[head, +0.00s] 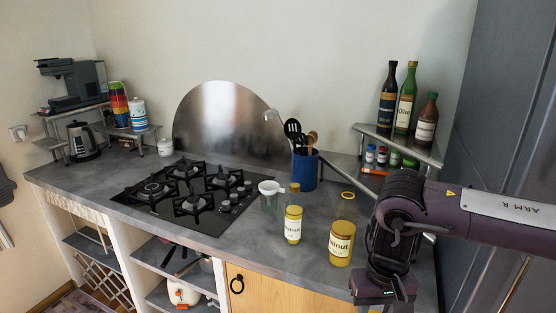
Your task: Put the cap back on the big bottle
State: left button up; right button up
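The big bottle (341,241) stands upright near the counter's front edge, right of centre. It is clear glass with yellow liquid and a white label, and its mouth has a yellow rim. I cannot make out a separate loose cap. A smaller bottle (293,218) of yellow liquid with a yellow top stands to its left. My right gripper (384,294) points down just right of the big bottle, apart from it in the picture. Its fingers are hidden or out of frame, so its opening and any held thing cannot be seen. My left gripper is not in view.
A jar with a funnel-like white top (269,194) and a blue utensil holder (304,170) stand behind the bottles. A gas hob (190,195) lies left. A corner shelf (370,131) carries dark bottles, with small jars below. The grey counter (258,243) is clear in front.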

aim_at(345, 215)
jog(key=i+j, duration=0.95)
jog(key=i+j+z, duration=0.1)
jog(key=z, duration=1.3)
